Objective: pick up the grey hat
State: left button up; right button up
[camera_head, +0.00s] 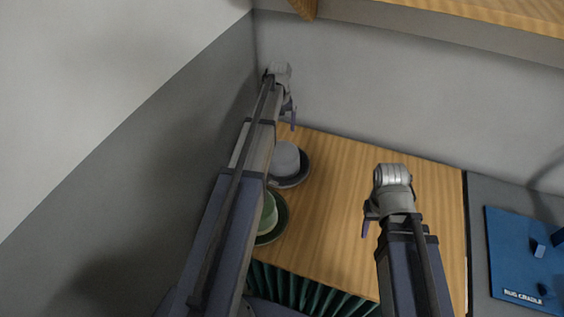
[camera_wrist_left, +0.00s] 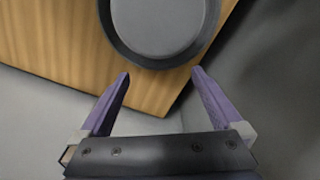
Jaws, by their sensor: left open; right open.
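The grey hat (camera_head: 285,160) with a dark brim sits on the wooden counter, near the wall corner, beside my left arm. In the left wrist view the grey hat (camera_wrist_left: 160,22) is seen from above at the top, just beyond the fingertips. My left gripper (camera_head: 289,112) is open, its fingers apart and empty; in the left wrist view its purple fingers (camera_wrist_left: 160,76) point toward the hat's brim without closing on it. My right gripper (camera_head: 368,218) is open over the right part of the counter, away from the hat.
A green hat (camera_head: 268,214) lies nearer than the grey one, partly hidden by my left arm. Dark green pleated cloth (camera_head: 310,290) is at the counter's near edge. A blue rug cradle board (camera_head: 520,262) lies at the right. A wooden shelf (camera_head: 480,14) overhangs above. The counter's middle is clear.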

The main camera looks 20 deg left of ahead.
aim_at(279, 142)
pick_arm(q)
jog(key=f+b, duration=0.8)
jog(key=shift+s+a, duration=0.1)
jog(key=shift+s, duration=0.15)
pick_arm(e)
notch_tip(279, 142, down, 8)
pick_arm(q)
jog(key=shift+r, duration=0.1)
pick_arm(e)
jog(key=shift+r, duration=0.1)
pick_arm(q)
grip_shut()
dwell(0.6)
